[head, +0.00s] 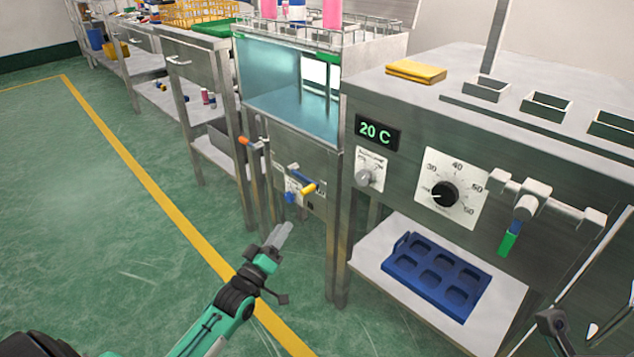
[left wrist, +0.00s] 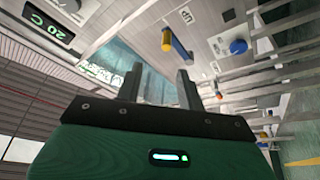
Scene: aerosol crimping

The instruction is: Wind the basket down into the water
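The wire basket (head: 370,28) shows at the top of the glass-fronted water tank (head: 285,85), with pink cans (head: 332,14) standing in it. A crank with a yellow handle (head: 309,188) is on the panel below the tank; the handle also shows in the left wrist view (left wrist: 167,40). A blue knob (head: 290,197) sits beside it, and an orange-ended lever (head: 244,141) is up and to the left. My left gripper (head: 281,233) is below the crank, apart from it. In the left wrist view its fingers (left wrist: 159,80) are spread and empty.
At right, a steel bench has a 20 C display (head: 376,133), a dial (head: 443,193) and a green-tipped handle (head: 509,242). A blue tray (head: 432,275) lies on its lower shelf. The tank's legs stand close to my left gripper. The green floor at left is clear.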

